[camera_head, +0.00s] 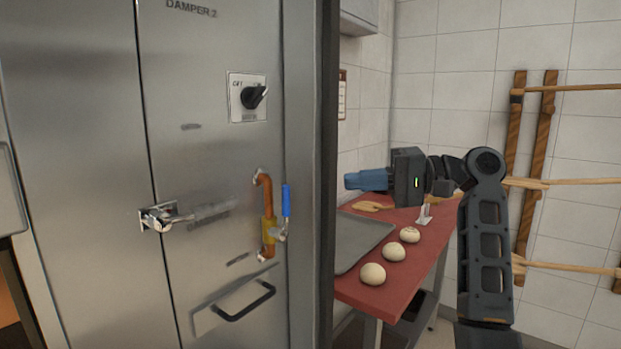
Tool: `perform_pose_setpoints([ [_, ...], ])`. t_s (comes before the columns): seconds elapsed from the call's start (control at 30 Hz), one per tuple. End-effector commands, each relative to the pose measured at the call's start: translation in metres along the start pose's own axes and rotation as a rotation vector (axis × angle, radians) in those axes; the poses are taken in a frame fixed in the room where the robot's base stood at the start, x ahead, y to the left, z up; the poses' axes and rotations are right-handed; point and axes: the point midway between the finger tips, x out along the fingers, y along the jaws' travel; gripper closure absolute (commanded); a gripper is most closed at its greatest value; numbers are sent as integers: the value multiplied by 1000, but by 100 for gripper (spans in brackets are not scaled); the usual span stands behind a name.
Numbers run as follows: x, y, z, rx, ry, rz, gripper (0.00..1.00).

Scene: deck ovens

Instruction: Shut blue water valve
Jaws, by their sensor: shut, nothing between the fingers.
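The water valve (286,201) has a blue lever that stands upright, in line with the copper pipe (266,190) beside it. Its brass body (268,231) sits on the pipe, on the right part of the steel oven front. My gripper (348,180) is to the right of the valve, beyond the oven's dark edge, with its blue fingers pointing left. The fingers look shut with nothing held. The gripper does not appear to touch the lever; the depth between them is hard to judge.
A rotary switch (254,96), a metal latch (165,216) and a black handle (245,301) stick out of the oven front. The dark oven edge (327,170) lies between gripper and valve in the picture. A red table (385,293) holds a tray (357,243) and dough balls (373,274).

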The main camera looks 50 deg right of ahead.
Motion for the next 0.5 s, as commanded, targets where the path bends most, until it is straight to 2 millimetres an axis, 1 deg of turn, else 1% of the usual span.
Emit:
perform_pose_setpoints([
  [0.03, -4, -5, -1, -6, -8, 1, 100],
  [0.13, -7, -8, -1, -9, -17, 4, 100],
  [0.5, -6, -9, -1, -10, -19, 4, 100],
])
